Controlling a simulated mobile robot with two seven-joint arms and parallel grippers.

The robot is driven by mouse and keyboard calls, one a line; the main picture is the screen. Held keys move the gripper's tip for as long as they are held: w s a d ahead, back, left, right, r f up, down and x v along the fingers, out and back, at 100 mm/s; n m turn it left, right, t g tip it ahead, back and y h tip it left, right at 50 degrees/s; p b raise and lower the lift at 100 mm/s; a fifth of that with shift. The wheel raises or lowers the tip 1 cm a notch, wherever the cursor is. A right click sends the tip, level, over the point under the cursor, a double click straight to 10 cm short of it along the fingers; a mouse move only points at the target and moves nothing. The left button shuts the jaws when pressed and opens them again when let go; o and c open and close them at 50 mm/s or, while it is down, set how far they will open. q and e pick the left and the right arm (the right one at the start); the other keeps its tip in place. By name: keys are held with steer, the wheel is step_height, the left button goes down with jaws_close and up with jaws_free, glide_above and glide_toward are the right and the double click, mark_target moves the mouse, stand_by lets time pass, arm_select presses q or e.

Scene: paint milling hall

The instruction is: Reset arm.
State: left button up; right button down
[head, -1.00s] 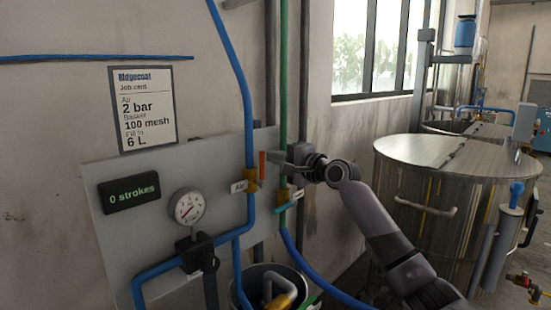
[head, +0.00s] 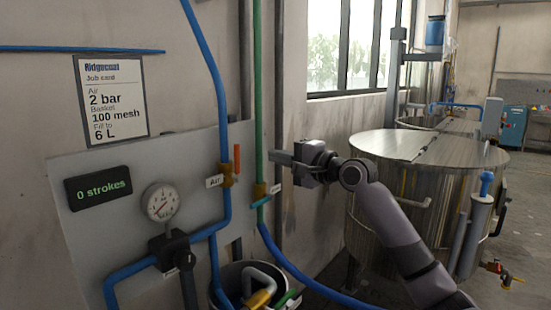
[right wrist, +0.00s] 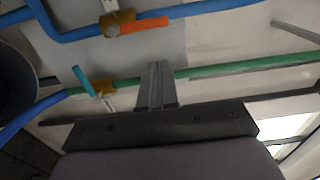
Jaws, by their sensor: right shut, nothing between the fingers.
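My right arm reaches in from the lower right in the head view. Its right gripper (head: 277,157) is shut and empty, in front of the wall just right of the green pipe (head: 258,100). In the right wrist view the closed fingers (right wrist: 157,85) appear over the green pipe, apart from the orange lever (right wrist: 145,25) and the teal lever (right wrist: 82,80). In the head view the orange lever (head: 237,158) stands upright at the brass air valve, and the teal lever (head: 262,201) lies across the green pipe. My left gripper is not in view.
A panel (head: 110,230) carries a gauge (head: 160,202) and a display (head: 98,193) reading "0 strokes". A job card (head: 111,100) hangs above. A bucket (head: 232,272) stands below. A large steel tank (head: 430,165) stands at right, behind my arm. A blue hose (head: 290,265) runs low.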

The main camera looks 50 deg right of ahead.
stand_by(0.4)
steer(key=s+a+f+n+g, duration=0.2)
steer(key=a+f, duration=0.3)
steer(key=f, duration=0.4)
steer(key=s+a+f+n+g, duration=0.2)
steer(key=a+f+n+g, duration=0.1)
steer(key=f, duration=0.6)
steer(key=s+a+f+n+g, duration=0.3)
steer(key=a+f+n, duration=0.1)
steer(key=a+f, duration=0.3)
steer(key=shift+a+f+n, duration=0.2)
steer(key=shift+f+n, duration=0.1)
steer(key=shift+f, duration=1.1)
steer(key=s+a+f+n+g+h, duration=0.1)
steer(key=s+a+f+n+g, duration=0.35)
steer(key=s, duration=0.75)
steer(key=s+a+f+n+g, duration=0.2)
steer(key=s+a+f+n, duration=0.35)
steer(key=s+a, duration=0.4)
steer(key=w+f+t+y, duration=0.1)
steer(key=w+f+t, duration=0.4)
steer(key=f+t, duration=0.2)
step_height(320, 180, down, 2)
steer(key=shift+w+a+f+y, duration=0.15)
steer(key=shift+a+f+y, duration=0.15)
steer(key=shift+a, duration=0.1)
